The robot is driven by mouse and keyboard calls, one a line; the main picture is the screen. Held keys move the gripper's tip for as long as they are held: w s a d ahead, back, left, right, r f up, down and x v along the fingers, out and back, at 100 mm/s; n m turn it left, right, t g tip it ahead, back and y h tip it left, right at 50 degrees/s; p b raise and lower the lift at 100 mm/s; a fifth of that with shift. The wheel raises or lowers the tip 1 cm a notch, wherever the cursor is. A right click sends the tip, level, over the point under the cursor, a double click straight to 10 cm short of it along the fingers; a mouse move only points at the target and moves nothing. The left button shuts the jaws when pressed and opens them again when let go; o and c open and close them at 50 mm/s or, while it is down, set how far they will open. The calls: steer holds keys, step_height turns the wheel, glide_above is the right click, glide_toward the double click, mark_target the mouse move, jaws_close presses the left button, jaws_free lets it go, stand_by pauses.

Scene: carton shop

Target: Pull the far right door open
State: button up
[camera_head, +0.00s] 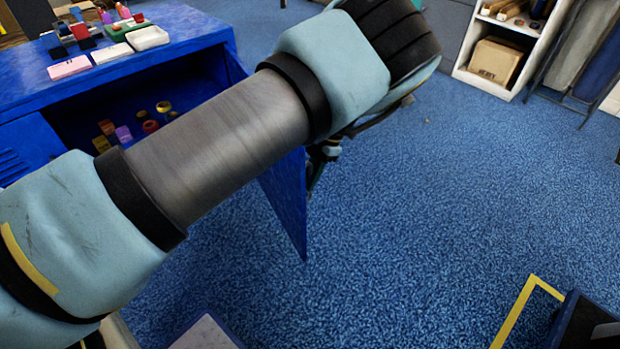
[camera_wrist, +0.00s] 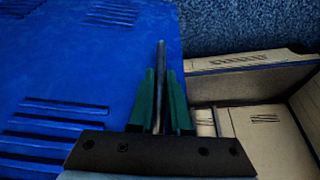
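The blue cabinet (camera_head: 150,43) stands at the left of the head view. Its right door (camera_head: 287,205) stands swung well out from the front, and the compartment behind it is open to view. In the wrist view the door's blue face with louvre slots (camera_wrist: 75,70) fills the left. My gripper (camera_wrist: 161,78) has its green fingers close on both sides of a thin grey bar (camera_wrist: 161,50), which looks like the door's handle. In the head view my arm covers much of the door, and my gripper (camera_head: 323,155) shows only partly beside it.
Small items and trays (camera_head: 148,38) sit on the cabinet top; several small coloured items (camera_head: 150,126) are inside. Cardboard (camera_wrist: 262,130) lies at the right of the wrist view. A white shelf (camera_head: 490,72) stands at the back right. Blue carpet (camera_head: 430,210) is clear right of the door.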

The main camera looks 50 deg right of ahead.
steer(key=o, duration=0.4)
steer(key=shift+o, duration=0.2)
steer(key=v, duration=1)
steer(key=shift+d+r, duration=0.15)
steer(key=shift+r, duration=0.15)
steer(key=shift+s, duration=0.1)
